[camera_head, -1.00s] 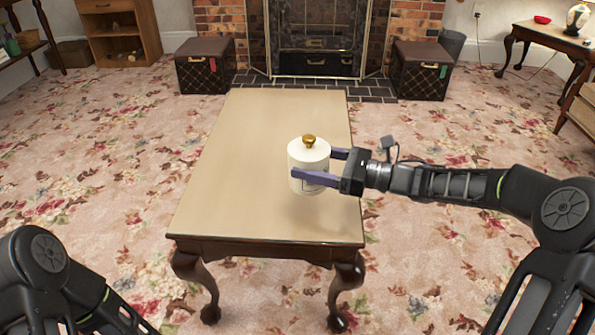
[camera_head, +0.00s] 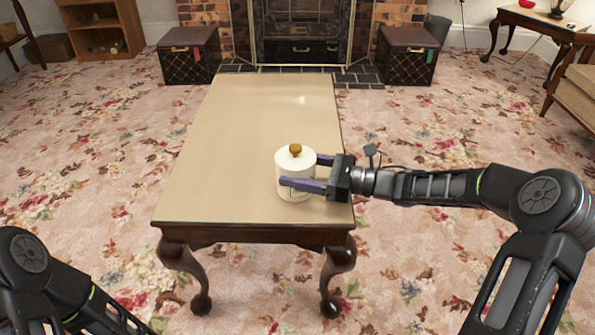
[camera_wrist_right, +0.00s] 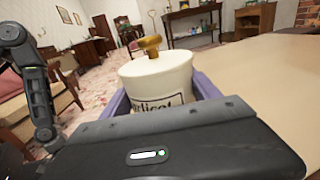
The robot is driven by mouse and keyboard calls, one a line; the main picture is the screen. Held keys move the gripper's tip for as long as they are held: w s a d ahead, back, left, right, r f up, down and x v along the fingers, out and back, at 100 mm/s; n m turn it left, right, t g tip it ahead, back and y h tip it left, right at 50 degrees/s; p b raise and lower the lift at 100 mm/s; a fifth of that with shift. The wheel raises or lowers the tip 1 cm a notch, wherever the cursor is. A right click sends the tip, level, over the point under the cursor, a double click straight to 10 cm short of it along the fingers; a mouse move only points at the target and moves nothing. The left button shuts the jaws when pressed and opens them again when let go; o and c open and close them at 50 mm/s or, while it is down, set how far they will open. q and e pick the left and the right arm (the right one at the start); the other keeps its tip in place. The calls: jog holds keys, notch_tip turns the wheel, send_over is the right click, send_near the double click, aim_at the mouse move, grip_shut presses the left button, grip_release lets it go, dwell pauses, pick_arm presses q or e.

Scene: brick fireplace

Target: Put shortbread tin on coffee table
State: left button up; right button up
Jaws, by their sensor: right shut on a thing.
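A white lidded tin (camera_head: 295,166) with a gold knob is upright at the near right part of the coffee table (camera_head: 235,130). My right gripper (camera_head: 305,172) is shut on the tin, with a purple finger on each side of it. In the right wrist view the tin (camera_wrist_right: 160,78) stands between the purple fingers, and its dark lettering is partly hidden by the gripper body. I cannot tell whether its base touches the tabletop. My left arm shows at the lower left of the head view, but its gripper is outside the picture.
Two dark trunks (camera_head: 188,58) (camera_head: 406,58) flank the fireplace (camera_head: 302,35) beyond the table. A side table (camera_head: 535,22) and an armchair (camera_head: 578,90) are at the right. The rest of the tabletop is bare, and floral carpet surrounds it.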

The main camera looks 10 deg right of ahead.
jog(key=o, duration=1.4)
jog(key=shift+s+d+r, duration=0.1)
jog(key=shift+s+d, duration=0.2)
jog(key=shift+d, duration=0.3)
jog(key=p+v, duration=0.3)
jog(key=v, duration=0.7)
jog(key=shift+s+d, duration=0.2)
jog(key=shift+d, duration=0.1)
